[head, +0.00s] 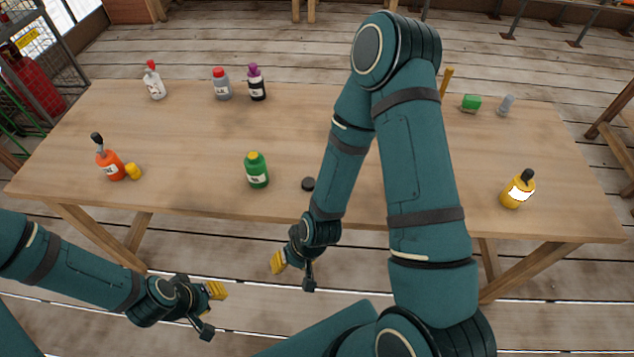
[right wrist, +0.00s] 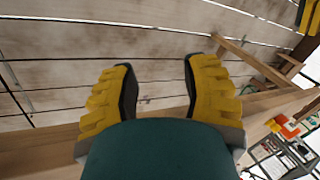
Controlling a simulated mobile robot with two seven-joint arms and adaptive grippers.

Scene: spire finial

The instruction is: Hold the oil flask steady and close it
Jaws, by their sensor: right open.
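Several bottles stand on the wooden table; no readable label tells me which is the oil flask. An orange bottle (head: 110,163) with a dark top stands at the left, with a loose-looking yellow cap (head: 133,172) beside it. A green bottle (head: 257,171) with a yellow top stands front centre. A dark round cap (head: 308,184) lies to its right. A yellow bottle (head: 518,191) with a black top stands at the right. My left gripper (head: 212,311) is open and empty before the table. My right gripper (head: 294,273) is open near the front edge; its spread fingers show in the right wrist view (right wrist: 158,95).
At the back stand a white bottle (head: 155,84) with a red top, a grey one (head: 222,86) and a purple-topped one (head: 256,84). My right arm hides the table's middle.

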